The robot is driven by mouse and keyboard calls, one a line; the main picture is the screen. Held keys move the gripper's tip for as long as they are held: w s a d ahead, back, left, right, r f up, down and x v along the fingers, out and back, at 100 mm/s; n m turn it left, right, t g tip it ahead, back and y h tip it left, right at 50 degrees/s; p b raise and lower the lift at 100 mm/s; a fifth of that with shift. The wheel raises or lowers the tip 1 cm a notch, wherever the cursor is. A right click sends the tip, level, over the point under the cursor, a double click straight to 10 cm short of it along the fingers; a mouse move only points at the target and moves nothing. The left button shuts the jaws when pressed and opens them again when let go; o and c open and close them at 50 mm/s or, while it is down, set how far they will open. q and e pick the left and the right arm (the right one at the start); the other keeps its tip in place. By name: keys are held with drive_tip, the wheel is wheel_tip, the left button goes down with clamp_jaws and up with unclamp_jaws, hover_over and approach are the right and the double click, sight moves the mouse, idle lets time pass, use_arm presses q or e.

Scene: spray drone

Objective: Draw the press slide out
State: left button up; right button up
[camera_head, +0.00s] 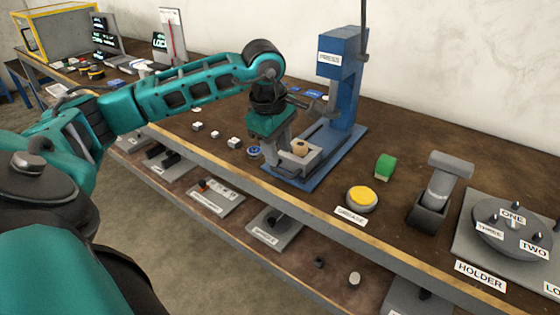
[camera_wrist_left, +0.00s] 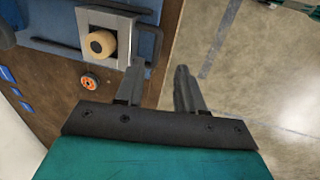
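The blue press (camera_head: 338,85) stands on the bench with a blue base plate. Its slide (camera_head: 312,158) is a grey block on that plate holding a tan round piece (camera_head: 299,148). In the left wrist view the slide (camera_wrist_left: 117,21) shows a dark bar handle (camera_wrist_left: 158,45) on its right side, and the tan piece (camera_wrist_left: 102,42) sits in it. My left gripper (camera_head: 276,158) is at the slide's front left. In the left wrist view its fingers (camera_wrist_left: 159,70) are apart with nothing between them, the handle just beyond the tips. Contact cannot be told. My right gripper is not in view.
A yellow button (camera_head: 361,198), a green block (camera_head: 385,166) and a grey holder (camera_head: 440,190) stand right of the press. Several small white blocks (camera_head: 215,134) and a blue ring (camera_head: 254,151) lie left of it. A lower shelf (camera_head: 240,228) runs below the bench edge.

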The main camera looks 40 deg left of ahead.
use_arm(q)
wheel_tip(320, 180, up, 7)
drive_tip(key=s, duration=0.1)
drive_tip(key=shift+s+f, duration=0.2)
drive_tip(key=shift+d, duration=0.1)
